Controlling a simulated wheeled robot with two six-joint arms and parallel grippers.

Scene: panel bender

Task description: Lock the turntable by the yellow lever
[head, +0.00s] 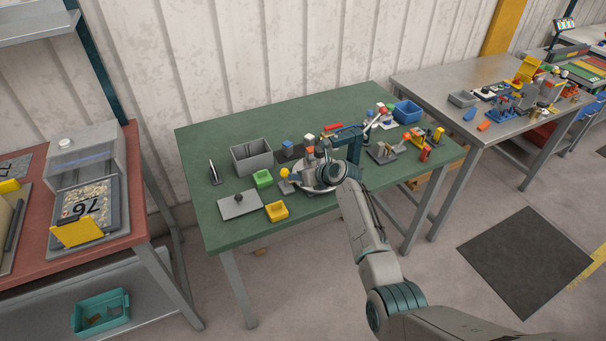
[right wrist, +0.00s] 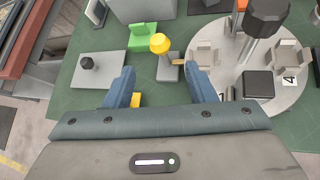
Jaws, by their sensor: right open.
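The yellow lever's round knob (right wrist: 160,43) sits on a small grey base at the left edge of the round grey turntable (right wrist: 245,107). In the head view the yellow knob (head: 284,172) shows left of the turntable (head: 309,189), which my right arm partly covers. My right gripper (right wrist: 163,76) is open and empty above the table, its blue fingers apart. In the right wrist view the knob lies just beyond the fingertips, between their lines. I cannot tell the height gap, and see no contact with the knob. My left gripper is not in view.
On the green table (head: 215,135) stand a grey bin (head: 251,158), a green box (head: 262,179), a yellow box (head: 277,211) and a grey plate with a dark knob (head: 239,205). A dark post (right wrist: 262,20) rises from the turntable. The table's left corner is clear.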

